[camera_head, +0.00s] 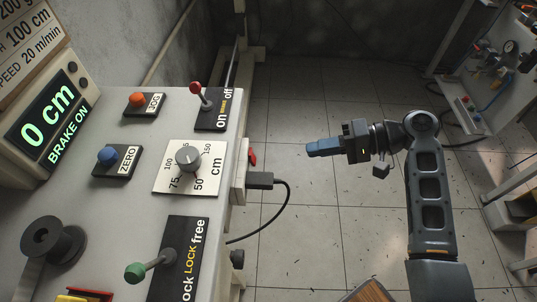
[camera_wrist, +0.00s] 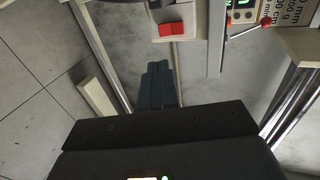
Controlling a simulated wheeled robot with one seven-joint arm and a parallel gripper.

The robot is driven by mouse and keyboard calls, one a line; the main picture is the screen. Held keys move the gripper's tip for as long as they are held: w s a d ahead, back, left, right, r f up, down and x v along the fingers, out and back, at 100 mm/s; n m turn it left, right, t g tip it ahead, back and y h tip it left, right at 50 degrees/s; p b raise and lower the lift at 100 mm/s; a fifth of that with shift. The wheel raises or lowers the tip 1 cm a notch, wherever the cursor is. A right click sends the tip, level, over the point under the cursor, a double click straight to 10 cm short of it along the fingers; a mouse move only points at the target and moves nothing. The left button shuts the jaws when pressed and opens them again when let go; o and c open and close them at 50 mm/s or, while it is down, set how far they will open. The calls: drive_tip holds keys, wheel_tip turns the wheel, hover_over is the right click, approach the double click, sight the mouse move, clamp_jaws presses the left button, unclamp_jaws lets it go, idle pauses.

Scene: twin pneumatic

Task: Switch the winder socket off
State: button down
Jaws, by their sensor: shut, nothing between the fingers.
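The winder socket (camera_head: 240,172) is a pale box on the right side of the bench, with a black plug (camera_head: 260,180) and cable in it. Its red rocker switch (camera_head: 253,157) juts out above the plug. In the wrist view the red rocker (camera_wrist: 171,28) shows large on the pale socket face (camera_wrist: 181,11); I cannot tell its on or off position for sure. My gripper (camera_head: 309,149) has blue fingers, shut and empty, pointing left at the socket with a clear gap. The fingers (camera_wrist: 158,68) also show below the rocker in the wrist view.
The bench top holds a dial (camera_head: 188,158), a red-knobbed brake lever (camera_head: 202,97), a green-knobbed lock lever (camera_head: 149,266), and orange and blue buttons. The display (camera_head: 46,121) reads 0 cm, BRAKE ON. The cable loops below the socket. Tiled floor between bench and arm is clear.

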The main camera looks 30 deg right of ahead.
sight(252, 157)
drive_tip(key=x, duration=1.2)
drive_tip(key=shift+p, duration=0.4)
drive_tip(key=shift+w+a+f+y+b, duration=0.2)
drive_tip(key=shift+y+b, duration=0.1)
drive_tip(key=shift+b, duration=0.35)
drive_tip(key=shift+s, duration=0.1)
